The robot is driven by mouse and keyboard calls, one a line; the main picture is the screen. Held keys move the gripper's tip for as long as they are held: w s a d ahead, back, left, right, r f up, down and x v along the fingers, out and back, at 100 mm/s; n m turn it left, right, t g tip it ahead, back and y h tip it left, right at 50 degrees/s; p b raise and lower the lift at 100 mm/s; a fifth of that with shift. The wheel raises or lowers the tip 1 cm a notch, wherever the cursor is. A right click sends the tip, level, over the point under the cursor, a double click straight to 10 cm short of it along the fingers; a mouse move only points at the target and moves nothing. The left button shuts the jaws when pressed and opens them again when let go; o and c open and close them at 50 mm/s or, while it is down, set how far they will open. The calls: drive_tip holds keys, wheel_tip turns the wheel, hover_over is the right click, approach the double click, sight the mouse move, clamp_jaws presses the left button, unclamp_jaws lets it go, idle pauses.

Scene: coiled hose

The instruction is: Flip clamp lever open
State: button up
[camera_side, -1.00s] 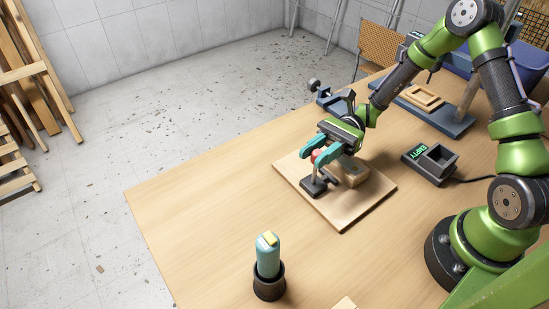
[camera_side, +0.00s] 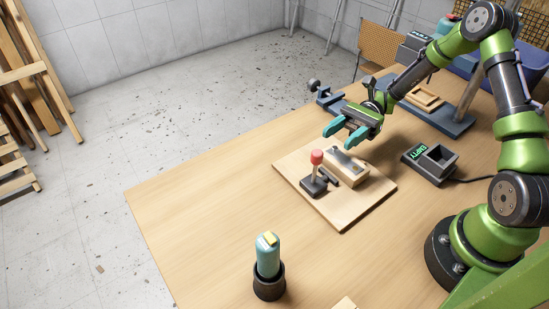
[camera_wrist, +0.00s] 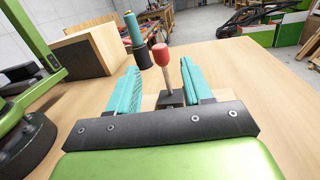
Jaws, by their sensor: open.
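The clamp lever, with a red knob (camera_side: 316,157), stands upright on a dark clamp base (camera_side: 313,187). The clamp is fixed to a light wooden board (camera_side: 345,218), beside a wooden block (camera_side: 346,175) with a grey metal piece on top. My gripper (camera_side: 345,130) is open and empty, above and behind the lever, apart from it. In the wrist view the red knob (camera_wrist: 160,54) shows beyond and between the teal fingers of the gripper (camera_wrist: 160,84), on its thin stem. The wooden block is not clear in the wrist view.
A teal bottle (camera_side: 267,254) stands in a black holder at the table's front. A dark box with a green display (camera_side: 430,162) sits right of the board. A blue rack with a wooden frame (camera_side: 427,98) is at the back. The table's left part is clear.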

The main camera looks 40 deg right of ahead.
drive_tip(key=shift+w+d+f, duration=0.1)
drive_tip(key=shift+w+d, duration=0.1)
drive_tip(key=shift+d, duration=1.35)
